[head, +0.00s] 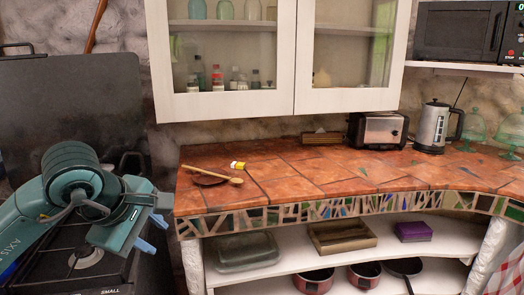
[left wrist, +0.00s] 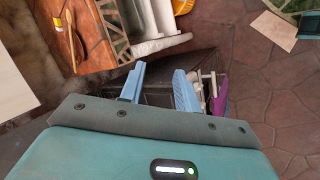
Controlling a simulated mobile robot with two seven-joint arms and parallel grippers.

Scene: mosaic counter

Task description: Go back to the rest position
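My left gripper (head: 156,234) is at the left of the head view, over the dark stove (head: 85,258) and left of the counter's end. Its two light blue fingers stand apart with nothing between them. They also show open and empty in the left wrist view (left wrist: 159,74). My right gripper is in neither view.
The tiled mosaic counter (head: 300,180) holds a wooden spoon (head: 218,175), a small yellow-and-white item (head: 238,165), a toaster (head: 378,130) and a kettle (head: 433,127). A white wall cabinet (head: 230,105) hangs above. Pots and boxes stand on the shelf (head: 270,262) below.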

